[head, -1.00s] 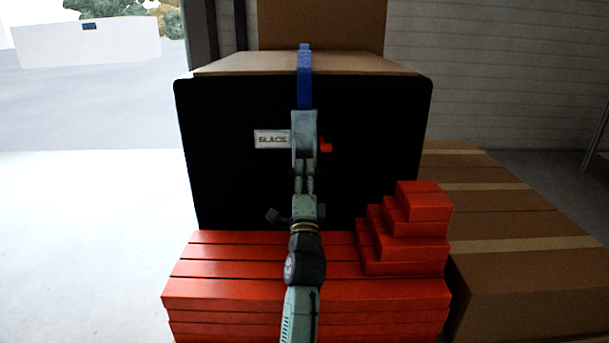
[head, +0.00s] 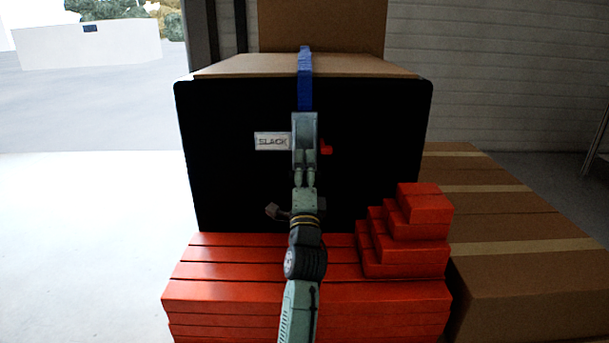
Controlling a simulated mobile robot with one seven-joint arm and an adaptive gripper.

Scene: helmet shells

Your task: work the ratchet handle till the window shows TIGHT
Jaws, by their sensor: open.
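The window (head: 272,141) is a small pale plate on the black panel, and it reads SLACK. A blue strap (head: 305,80) runs down over the box top to a grey-green ratchet handle (head: 304,128) just right of the window. A small red piece (head: 326,149) sticks out at its right. My gripper (head: 305,172) is directly below the handle in the picture, open, with its fingers pointing up at it. The fingertips overlap the handle's lower end, and I cannot tell whether they touch it. My arm hides the panel behind it.
The black panel (head: 235,180) fronts a cardboard-topped load. Red slabs (head: 220,270) are stacked below it, with a stepped red pile (head: 415,228) at the right. Cardboard boxes (head: 520,240) stand farther right. The floor at left is clear.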

